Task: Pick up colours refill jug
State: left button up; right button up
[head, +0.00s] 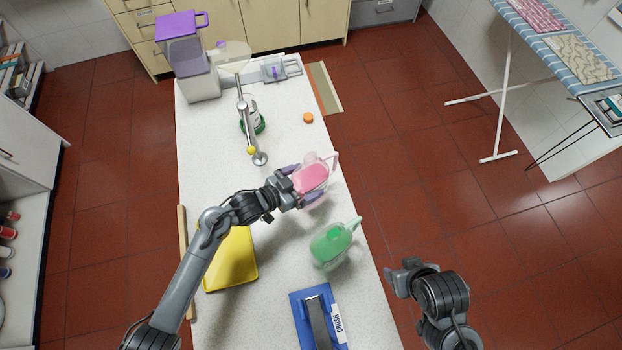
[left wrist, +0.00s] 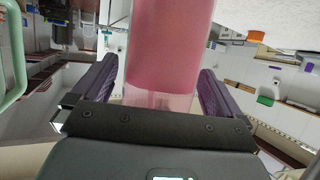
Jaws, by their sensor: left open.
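A clear jug with pink liquid (head: 313,177) stands on the white stone counter (head: 288,232), near its right edge. It also fills the middle of the left wrist view (left wrist: 165,50). A clear jug with green liquid (head: 330,244) stands nearer on the same counter. I cannot read which jug is the colours refill. My left gripper (head: 301,184) is open, with its purple-padded fingers on either side of the pink jug. In the left wrist view, gaps show between jug and fingers. My right gripper (head: 399,277) is off the counter's right side; its finger opening is unclear.
A metal tap (head: 242,110), a green-based bottle (head: 254,118), an orange cap (head: 308,118) and a purple-lidded container (head: 190,60) stand farther back.

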pick_arm(q)
jog(key=shift+w+d+f, duration=0.3)
jog(key=shift+d, duration=0.15)
jog(key=shift+c, duration=0.3)
jog(key=c, duration=1.7)
jog(key=shift+r, duration=0.2)
